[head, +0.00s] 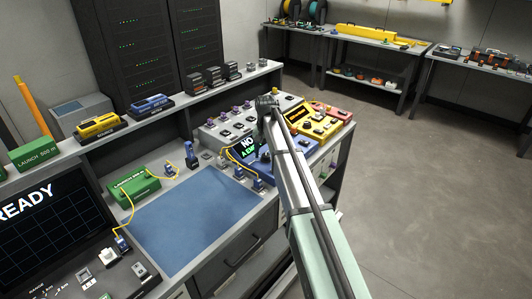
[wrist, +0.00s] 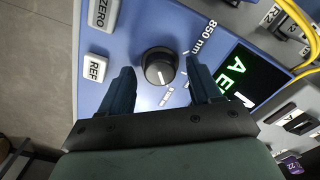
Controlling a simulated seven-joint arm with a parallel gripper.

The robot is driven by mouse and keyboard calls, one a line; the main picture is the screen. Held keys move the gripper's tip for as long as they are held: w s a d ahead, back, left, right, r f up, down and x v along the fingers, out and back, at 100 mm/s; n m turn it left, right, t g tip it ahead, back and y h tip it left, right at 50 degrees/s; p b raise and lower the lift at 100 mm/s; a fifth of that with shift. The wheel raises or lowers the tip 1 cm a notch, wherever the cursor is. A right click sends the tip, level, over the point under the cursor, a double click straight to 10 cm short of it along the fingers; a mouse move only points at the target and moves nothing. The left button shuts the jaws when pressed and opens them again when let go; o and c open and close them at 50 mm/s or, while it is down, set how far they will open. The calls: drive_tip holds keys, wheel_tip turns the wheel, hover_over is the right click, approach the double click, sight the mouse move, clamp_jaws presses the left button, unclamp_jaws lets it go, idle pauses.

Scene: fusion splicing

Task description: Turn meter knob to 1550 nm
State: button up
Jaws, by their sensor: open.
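The black meter knob (wrist: 159,66) sits on the blue face of the meter (wrist: 120,42) in the wrist view. A white pointer line on the knob faces toward the lower side of the picture. An "850 nm" label is printed to the knob's upper right; the other marks are partly hidden. My gripper (wrist: 158,84) is open, with one blue finger on each side of the knob and a gap to it. In the head view the blue meter (head: 249,151) has a lit display, and my arm covers part of it.
White REF (wrist: 94,68) and ZERO (wrist: 103,13) buttons lie left of the knob. The green-lettered display (wrist: 240,75) and a yellow cable (wrist: 300,30) are at right. A yellow device (head: 318,125) stands beside the meter; the blue mat (head: 195,215) is clear.

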sight(266, 155)
wheel_tip(266, 155, up, 14)
drive_tip(key=shift+f, duration=0.2)
idle(0.4)
drive_tip(key=s+d+f+m+g+y, duration=0.1)
drive_tip(key=s+d+f, duration=0.3)
drive_tip(key=s+f, duration=0.4)
drive_tip(key=s+d+f+m+g, duration=0.1)
drive_tip(key=s+d+f+m, duration=0.1)
drive_tip(key=s+d+f, duration=0.45)
drive_tip(key=s+f+n+g, duration=0.1)
drive_tip(key=s+f, duration=0.4)
drive_tip(key=f, duration=0.4)
drive_tip(key=s+a+f, duration=0.1)
drive_tip(key=s+f, duration=0.5)
drive_tip(key=f, duration=0.2)
drive_tip(key=s+f+n+g, duration=0.1)
drive_tip(key=s+f, duration=0.4)
drive_tip(key=f, duration=0.4)
drive_tip(key=s+f+n+g, duration=0.1)
drive_tip(key=s+f, duration=0.5)
drive_tip(key=s, duration=0.4)
drive_tip(key=s+f+n+g, duration=0.1)
drive_tip(key=s+f, duration=0.5)
drive_tip(key=s, duration=0.4)
drive_tip(key=s+f+n+h, duration=0.1)
drive_tip(key=s+f, duration=0.5)
drive_tip(key=s, duration=0.5)
drive_tip(key=shift+f+g, duration=0.25)
drive_tip(key=shift+g, duration=0.15)
